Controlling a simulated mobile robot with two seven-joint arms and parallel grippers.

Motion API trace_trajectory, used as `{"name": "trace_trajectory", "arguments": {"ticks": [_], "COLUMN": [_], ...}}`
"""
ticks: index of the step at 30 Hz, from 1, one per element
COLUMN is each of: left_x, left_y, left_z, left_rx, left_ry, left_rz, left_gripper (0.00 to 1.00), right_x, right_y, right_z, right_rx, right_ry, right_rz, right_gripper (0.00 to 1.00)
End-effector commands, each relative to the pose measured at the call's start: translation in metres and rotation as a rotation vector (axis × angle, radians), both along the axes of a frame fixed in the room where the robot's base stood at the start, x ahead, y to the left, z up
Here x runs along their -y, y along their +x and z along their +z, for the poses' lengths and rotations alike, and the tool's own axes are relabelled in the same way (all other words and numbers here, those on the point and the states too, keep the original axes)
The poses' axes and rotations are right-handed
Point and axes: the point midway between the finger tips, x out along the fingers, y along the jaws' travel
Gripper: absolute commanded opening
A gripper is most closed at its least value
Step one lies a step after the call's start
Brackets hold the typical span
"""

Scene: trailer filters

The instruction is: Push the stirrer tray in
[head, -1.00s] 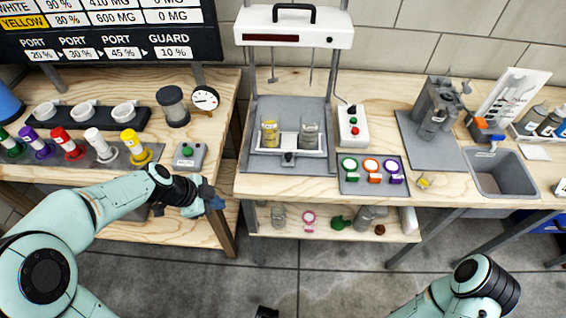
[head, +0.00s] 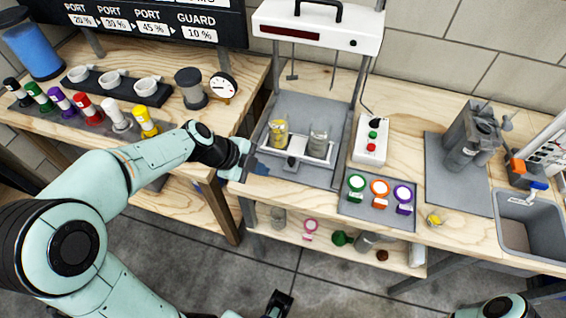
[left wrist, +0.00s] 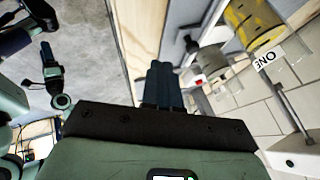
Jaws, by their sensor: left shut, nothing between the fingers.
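The white stirrer tray (head: 314,159) sits on the grey base of the stirrer stand, below its two hanging rods. It carries a yellow-filled beaker (head: 278,131) and a grey-filled beaker (head: 318,141). A dark knob (head: 291,163) is at its front. My left gripper (head: 260,168) is shut and empty, at the base's front left corner, just left of the knob and apart from it. Its closed fingers (left wrist: 164,82) also show in the left wrist view, with the yellow beaker (left wrist: 250,22) to their right. My right gripper (head: 279,300) is low at the bottom edge; its jaw state is unclear.
A switch box (head: 371,138) stands right of the stand. A grey mat (head: 350,208) with three coloured-ring items lies at the front edge. Coloured bottles (head: 88,109) and a gauge (head: 222,87) are on the left bench. A gap separates the benches.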

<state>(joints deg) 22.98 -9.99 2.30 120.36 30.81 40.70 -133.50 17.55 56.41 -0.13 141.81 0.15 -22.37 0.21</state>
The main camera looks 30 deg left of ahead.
Motion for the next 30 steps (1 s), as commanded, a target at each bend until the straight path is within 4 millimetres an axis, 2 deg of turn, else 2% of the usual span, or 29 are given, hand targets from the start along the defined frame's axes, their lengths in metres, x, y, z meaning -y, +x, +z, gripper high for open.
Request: {"name": "trace_trajectory", "arguments": {"ticks": [1,8,12,16,30], "left_x": [0.005,0.024,0.024,0.024,0.023], "left_y": [0.004,0.027,0.05,0.061,0.067], "left_z": [-0.011,-0.05,-0.045,-0.045,-0.047], "left_rx": [-0.006,-0.007,-0.002,0.0,-0.001], "left_ry": [-0.003,-0.003,-0.002,0.0,0.0], "left_rz": [-0.001,0.0,-0.001,0.001,0.002], "left_gripper": [0.0,0.0,0.0,0.0,0.0], "right_x": [0.0,0.0,0.0,0.0,0.0], "right_y": [0.0,0.0,0.0,0.002,0.002], "right_z": [0.0,0.001,0.013,0.018,0.019], "right_rx": [0.0,0.0,-0.006,-0.004,-0.003], "right_ry": [0.0,0.0,0.001,0.001,0.0], "right_rz": [0.0,0.0,0.002,0.001,0.001], "right_gripper": [0.67,0.67,0.67,0.67,0.67]}}
